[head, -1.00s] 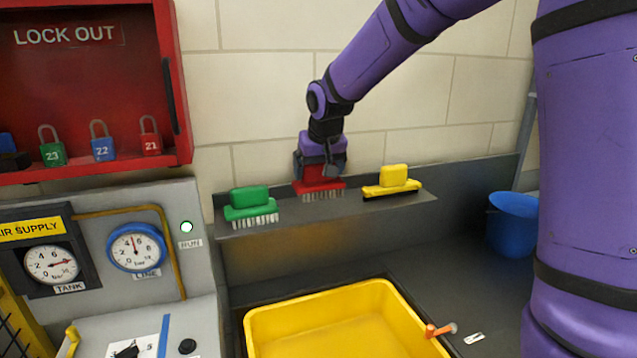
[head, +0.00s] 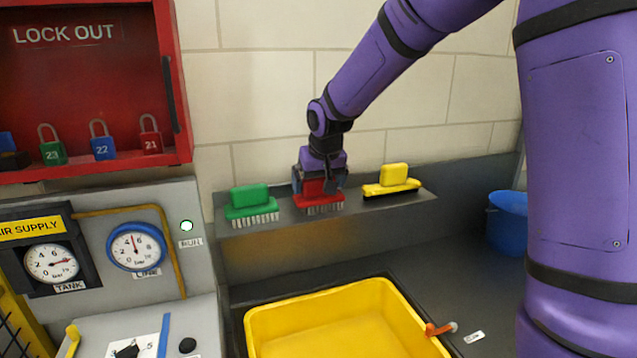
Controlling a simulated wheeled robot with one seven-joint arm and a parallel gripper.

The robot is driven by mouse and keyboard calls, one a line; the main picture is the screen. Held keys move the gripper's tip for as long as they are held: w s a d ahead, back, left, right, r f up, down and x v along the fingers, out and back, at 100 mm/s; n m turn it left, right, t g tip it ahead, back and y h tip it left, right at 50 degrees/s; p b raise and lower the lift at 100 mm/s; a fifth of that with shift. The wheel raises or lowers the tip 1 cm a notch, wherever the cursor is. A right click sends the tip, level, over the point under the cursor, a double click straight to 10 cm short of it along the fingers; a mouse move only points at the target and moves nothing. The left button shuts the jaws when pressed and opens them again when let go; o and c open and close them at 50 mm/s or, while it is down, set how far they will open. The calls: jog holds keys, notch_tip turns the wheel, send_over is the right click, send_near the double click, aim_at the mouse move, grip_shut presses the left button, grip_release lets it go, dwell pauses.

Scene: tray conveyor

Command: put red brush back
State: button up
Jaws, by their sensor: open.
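The red brush (head: 319,204) sits on the grey shelf (head: 290,221), bristles down, between a green brush (head: 250,206) on its left and a yellow brush (head: 393,182) on its right. My gripper (head: 320,187) is directly over the red brush, pointing down. Its fingers are open, one on each side of the red handle. Whether a finger touches the handle cannot be told. The upper part of the handle is partly hidden by the gripper.
A yellow tray (head: 262,318) stands below the shelf. A blue bucket (head: 507,225) is at the right. A red lockout cabinet (head: 90,165) with padlocks and a gauge panel (head: 190,270) are at the left. A tiled wall is close behind the shelf.

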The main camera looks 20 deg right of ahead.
jog(key=s+d+r, duration=0.2)
jog(key=s+r, duration=0.9)
jog(key=r, duration=0.2)
jog(key=s+d+f, duration=0.1)
jog(key=s+d, duration=0.1)
jog(key=s, duration=1)
jog(key=s+d+f, duration=0.2)
jog(key=s+d, duration=0.1)
jog(key=s, duration=0.9)
jog(key=shift+t, duration=0.4)
